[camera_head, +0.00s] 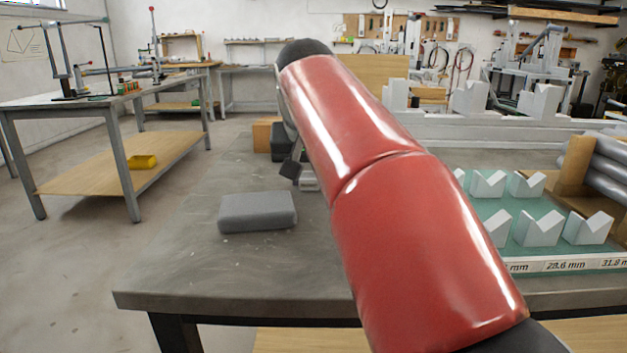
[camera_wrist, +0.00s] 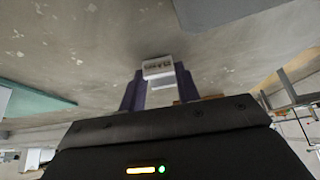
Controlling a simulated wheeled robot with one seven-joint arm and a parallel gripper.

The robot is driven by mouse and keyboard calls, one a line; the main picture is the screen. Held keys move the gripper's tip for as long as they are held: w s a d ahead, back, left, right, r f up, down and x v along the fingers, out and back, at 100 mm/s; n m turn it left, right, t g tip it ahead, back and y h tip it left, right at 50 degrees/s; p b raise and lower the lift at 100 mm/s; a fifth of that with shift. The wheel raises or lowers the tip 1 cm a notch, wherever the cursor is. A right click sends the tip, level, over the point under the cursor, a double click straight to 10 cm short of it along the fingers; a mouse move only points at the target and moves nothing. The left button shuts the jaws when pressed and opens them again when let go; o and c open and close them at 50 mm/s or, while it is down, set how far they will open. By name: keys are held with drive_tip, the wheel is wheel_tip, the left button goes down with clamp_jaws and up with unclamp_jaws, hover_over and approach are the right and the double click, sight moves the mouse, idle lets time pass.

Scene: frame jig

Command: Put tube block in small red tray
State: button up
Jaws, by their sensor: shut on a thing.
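My gripper (camera_wrist: 160,84) is shut on a pale tube block (camera_wrist: 158,68), with its two dark fingers on either side of the block. A small printed marking shows on the block's face but is too small to read. In the head view my gripper (camera_head: 296,172) is partly hidden behind my red arm, and the block (camera_head: 309,184) shows just below it, over the grey table. I cannot tell how far the block is above the tabletop. No small red tray can be made out in either view.
A grey slab (camera_head: 258,211) lies on the table (camera_head: 190,262), nearer than my gripper. A dark box (camera_head: 279,150) and an orange-brown box (camera_head: 264,132) stand behind. At right, several pale V-blocks (camera_head: 539,228) stand on a green board with size labels. The table's left front is clear.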

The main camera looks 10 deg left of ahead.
drive_tip(key=o, duration=1)
drive_tip(key=shift+f, duration=0.1)
